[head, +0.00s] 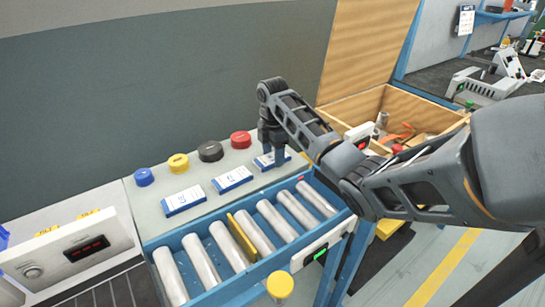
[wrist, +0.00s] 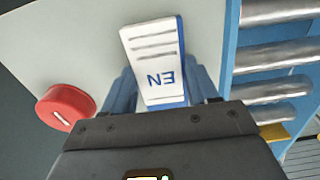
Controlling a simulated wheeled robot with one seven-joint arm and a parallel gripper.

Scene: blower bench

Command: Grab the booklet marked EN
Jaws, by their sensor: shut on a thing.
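The booklet marked EN (wrist: 153,48) is white with a blue edge and grey lines, and its letters appear upside down in the wrist view. In the head view the booklet (head: 262,161) is at the right end of the grey shelf, partly hidden by my gripper (head: 274,157). My gripper is shut on it, with a blue-grey finger (wrist: 203,86) on either side in the wrist view. The booklet appears at shelf level; I cannot tell whether it still touches the shelf.
Two other booklets (head: 232,179) (head: 183,201) lie to the left on the shelf. Behind them are blue (head: 144,177), yellow (head: 178,163), black (head: 210,151) and red (head: 241,139) round caps. A blue-framed roller conveyor (head: 205,262) runs in front. An open wooden crate (head: 440,115) stands right.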

